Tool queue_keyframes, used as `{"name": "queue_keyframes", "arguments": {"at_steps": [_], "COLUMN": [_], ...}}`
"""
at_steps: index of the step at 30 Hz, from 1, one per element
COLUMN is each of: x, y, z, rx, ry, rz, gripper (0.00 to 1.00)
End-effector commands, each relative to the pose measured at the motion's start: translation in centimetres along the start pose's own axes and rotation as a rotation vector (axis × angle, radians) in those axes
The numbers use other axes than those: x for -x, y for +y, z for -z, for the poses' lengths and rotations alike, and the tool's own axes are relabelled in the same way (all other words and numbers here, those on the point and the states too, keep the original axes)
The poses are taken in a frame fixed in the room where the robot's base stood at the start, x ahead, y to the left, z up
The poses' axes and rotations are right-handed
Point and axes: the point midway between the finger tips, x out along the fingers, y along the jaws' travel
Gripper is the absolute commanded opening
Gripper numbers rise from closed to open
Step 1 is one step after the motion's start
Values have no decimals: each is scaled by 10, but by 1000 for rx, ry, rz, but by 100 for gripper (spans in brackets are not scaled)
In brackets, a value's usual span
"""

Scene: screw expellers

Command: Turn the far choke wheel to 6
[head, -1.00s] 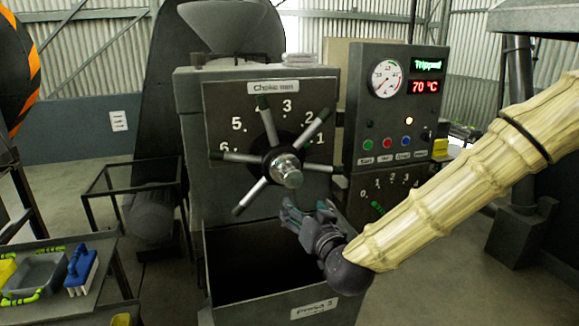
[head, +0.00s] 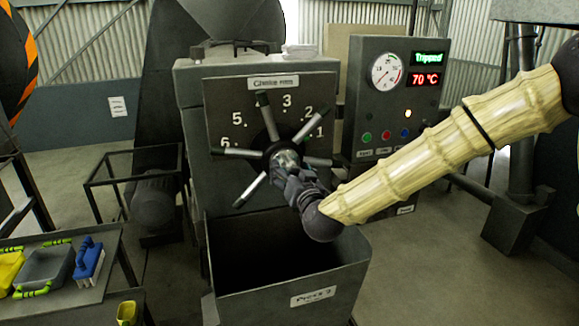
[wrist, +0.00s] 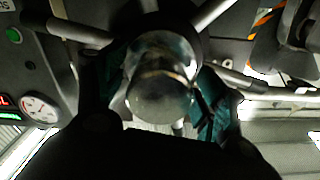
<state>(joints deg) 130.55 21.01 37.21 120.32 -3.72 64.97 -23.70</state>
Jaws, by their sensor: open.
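The choke wheel (head: 268,138) is a dark hub with several grey spokes with black tips, on the front panel of the press. Its dial plate (head: 225,105) carries numbers including 1, 2, 3, 5 and 6; one spoke lies just below the 6 and another points up, left of the 3. My gripper (head: 285,172) is at the hub's lower right, its fingers open. In the wrist view the shiny metal hub knob (wrist: 162,88) sits between the two spread fingers. Whether they touch it I cannot tell. My gripper hides part of the lower spokes.
An open bin (head: 335,262) labelled Press 2 stands below the wheel. A control panel (head: 395,60) reading "Tripped" and 70 °C stands to the right. A table with a grey tray (head: 45,265) and a blue-handled brush (head: 88,260) is at lower left.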

Motion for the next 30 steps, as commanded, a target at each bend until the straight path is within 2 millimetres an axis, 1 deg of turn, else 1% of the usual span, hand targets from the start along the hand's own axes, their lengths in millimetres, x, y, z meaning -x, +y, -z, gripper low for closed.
{"name": "queue_keyframes", "arguments": {"at_steps": [5, 14, 15, 23, 24, 25, 30], "x": [-9, -10, -10, -10, -10, -10, -13], "y": [0, 0, 0, 0, 0, 0, 1], "z": [0, 0, 0, 0, 0, 0, 0], "rx": [0, 0, 0, 0, 0, 0, 10], "ry": [0, -1, -1, 0, 0, 0, 0], "rz": [0, 0, 0, 0, 0, 0, 0], "gripper": [71, 71, 63, 16, 9, 6, 6]}}
